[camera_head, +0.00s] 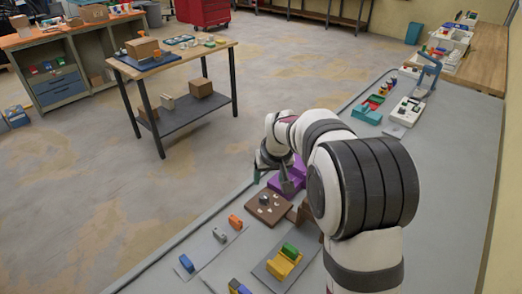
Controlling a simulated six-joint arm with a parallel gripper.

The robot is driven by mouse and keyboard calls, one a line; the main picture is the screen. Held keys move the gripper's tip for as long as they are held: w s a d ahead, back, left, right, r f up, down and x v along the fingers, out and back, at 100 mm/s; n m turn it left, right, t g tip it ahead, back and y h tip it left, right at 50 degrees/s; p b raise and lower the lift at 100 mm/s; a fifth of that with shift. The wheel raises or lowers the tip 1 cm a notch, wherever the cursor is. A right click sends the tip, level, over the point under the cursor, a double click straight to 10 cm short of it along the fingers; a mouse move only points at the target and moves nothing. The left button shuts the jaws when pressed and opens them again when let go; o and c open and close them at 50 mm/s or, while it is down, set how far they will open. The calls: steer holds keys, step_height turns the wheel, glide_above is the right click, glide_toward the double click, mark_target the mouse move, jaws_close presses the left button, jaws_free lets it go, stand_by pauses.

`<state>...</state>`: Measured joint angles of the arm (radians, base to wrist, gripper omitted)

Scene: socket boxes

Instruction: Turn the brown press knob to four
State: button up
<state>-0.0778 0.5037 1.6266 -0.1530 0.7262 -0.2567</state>
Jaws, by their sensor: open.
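A brown box (281,207) lies on the grey bench, left of my arm's base. On its top are a small dark round part (264,199) and small whitish parts; which one is the press knob, and what setting it has, is too small to tell. My gripper (273,180) is at the far side of the brown box, in front of a purple block (298,172). It is open and appears empty, with its fingers pointing down. I cannot tell its exact height above the box. My arm hides part of the area to the right.
Yellow and green blocks (284,265) sit on a grey plate in front. Small orange (235,221) and blue (186,263) pieces lie at the left. A teal box (367,115) and a white device (407,110) stand farther back. Bare bench lies at the right.

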mark_target(264, 196)
steer(key=x, duration=1.6)
steer(key=shift+w, duration=0.15)
steer(key=shift+r, duration=0.1)
jaws_close()
